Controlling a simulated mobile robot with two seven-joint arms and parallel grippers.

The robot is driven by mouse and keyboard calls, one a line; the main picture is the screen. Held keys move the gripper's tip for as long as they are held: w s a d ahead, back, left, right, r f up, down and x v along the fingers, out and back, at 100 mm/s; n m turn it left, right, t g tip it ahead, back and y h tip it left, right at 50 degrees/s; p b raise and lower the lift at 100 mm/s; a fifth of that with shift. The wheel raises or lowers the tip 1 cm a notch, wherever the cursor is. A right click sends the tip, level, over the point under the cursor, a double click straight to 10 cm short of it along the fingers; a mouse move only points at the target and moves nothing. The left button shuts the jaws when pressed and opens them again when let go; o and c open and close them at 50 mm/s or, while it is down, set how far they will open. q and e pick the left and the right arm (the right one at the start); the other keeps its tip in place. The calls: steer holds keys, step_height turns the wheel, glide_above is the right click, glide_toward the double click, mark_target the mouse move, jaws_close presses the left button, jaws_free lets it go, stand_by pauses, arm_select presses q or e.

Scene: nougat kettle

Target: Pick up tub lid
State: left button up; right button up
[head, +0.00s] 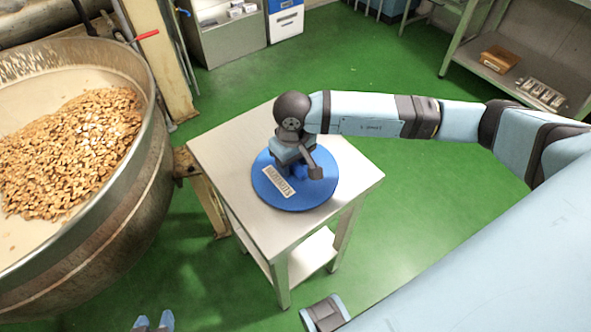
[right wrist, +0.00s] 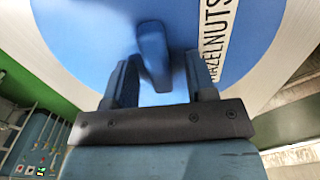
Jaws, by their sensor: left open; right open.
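The tub lid (head: 308,195) is a round blue disc with a white HAZELNUTS label. It lies on the small pale table, and it fills much of the right wrist view (right wrist: 85,45). My right gripper (head: 303,168) is above the lid and hides part of it in the head view. In the right wrist view my right gripper (right wrist: 162,75) is open, with the lid's blue handle (right wrist: 153,55) showing between its fingers. I cannot tell whether they touch the handle. My left gripper (head: 153,322) shows only its open fingertips at the bottom edge, far from the lid.
The pale table (head: 235,150) has bare top around the lid. A large metal kettle (head: 120,215) of nuts stands close on the left. A shelf (head: 545,60) with a brown box stands at the upper right. Green floor (head: 400,210) lies open right of the table.

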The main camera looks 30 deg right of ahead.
steer(key=shift+c, duration=0.5)
jaws_close()
steer(key=shift+r, duration=0.1)
